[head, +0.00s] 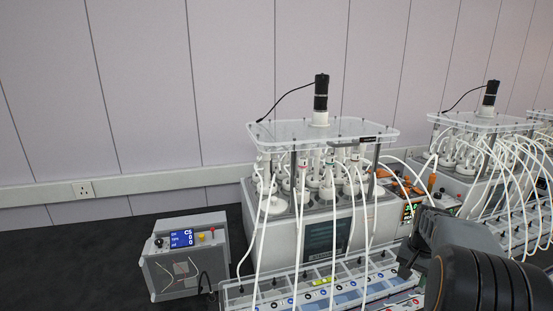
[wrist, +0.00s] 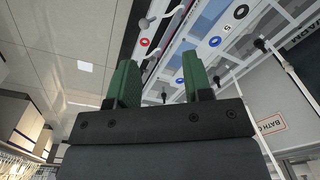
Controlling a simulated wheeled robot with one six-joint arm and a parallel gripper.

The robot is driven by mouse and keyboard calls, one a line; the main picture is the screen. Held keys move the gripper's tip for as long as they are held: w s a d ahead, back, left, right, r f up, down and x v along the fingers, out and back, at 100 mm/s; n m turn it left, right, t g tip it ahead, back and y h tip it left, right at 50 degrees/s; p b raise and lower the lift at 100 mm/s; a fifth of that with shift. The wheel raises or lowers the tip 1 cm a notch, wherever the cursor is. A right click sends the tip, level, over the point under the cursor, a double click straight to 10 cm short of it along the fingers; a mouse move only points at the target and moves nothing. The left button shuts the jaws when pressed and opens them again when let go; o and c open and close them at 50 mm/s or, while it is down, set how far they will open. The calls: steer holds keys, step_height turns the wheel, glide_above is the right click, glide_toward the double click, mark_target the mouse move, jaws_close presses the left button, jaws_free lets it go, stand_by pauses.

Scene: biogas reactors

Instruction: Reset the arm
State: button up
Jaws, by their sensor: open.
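My gripper (wrist: 158,82) shows in the wrist view with two green fingers standing apart. It is open and nothing is between the fingers. Beyond the fingertips in the wrist view is a rack strip (wrist: 210,35) with round blue, black and red marks. In the head view my dark arm fills the lower right corner, in front of part of the equipment. The fingers cannot be made out in the head view.
A biogas reactor (head: 320,235) with a clear top plate and white tubes stands at centre, a second one (head: 490,170) at right. A tubed tray (head: 240,293) lies in front. A control box (head: 185,275) stands left. The dark bench (head: 70,265) is clear at far left.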

steer(key=s+a+r+n+t, duration=0.2)
steer(key=s+a+n, duration=0.2)
steer(key=a, duration=0.8)
steer(key=s+a+r+n+t, duration=0.2)
steer(key=s+a+n, duration=0.3)
steer(key=s+a, duration=0.4)
steer(key=a, duration=0.3)
steer(key=shift+a+r, duration=0.15)
steer(key=shift+a, duration=0.2)
